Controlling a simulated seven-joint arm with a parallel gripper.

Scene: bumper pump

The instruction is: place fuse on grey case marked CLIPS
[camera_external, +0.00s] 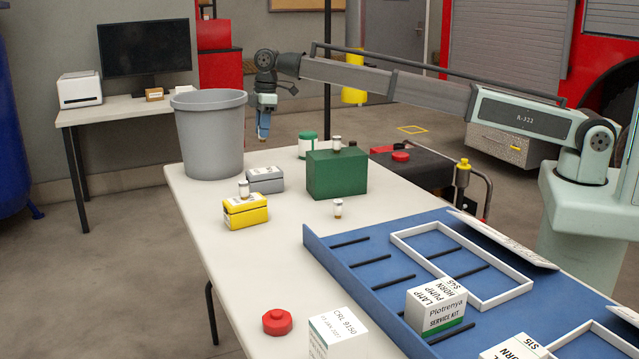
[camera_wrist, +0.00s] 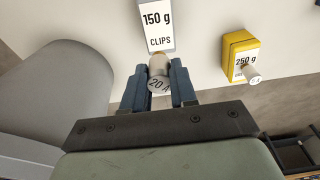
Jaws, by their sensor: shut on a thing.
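My gripper (camera_external: 263,128) is raised above the far end of the white table. In the wrist view my gripper (camera_wrist: 158,82) is shut on a small fuse (camera_wrist: 159,84) marked 20 A. The grey case (camera_wrist: 157,22), marked 150 g and CLIPS, lies just beyond the fingertips in that view. In the external view the grey case (camera_external: 265,181) stands on the table, below my gripper and apart from it. Its top looks bare there.
A yellow case (camera_external: 246,214), marked 250 g in the wrist view (camera_wrist: 240,45), carries another fuse (camera_external: 244,188). A green box (camera_external: 336,175) stands right of the grey case, with small items on top. A grey bin (camera_external: 211,140) stands left. Another fuse (camera_external: 338,208) stands on the table.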

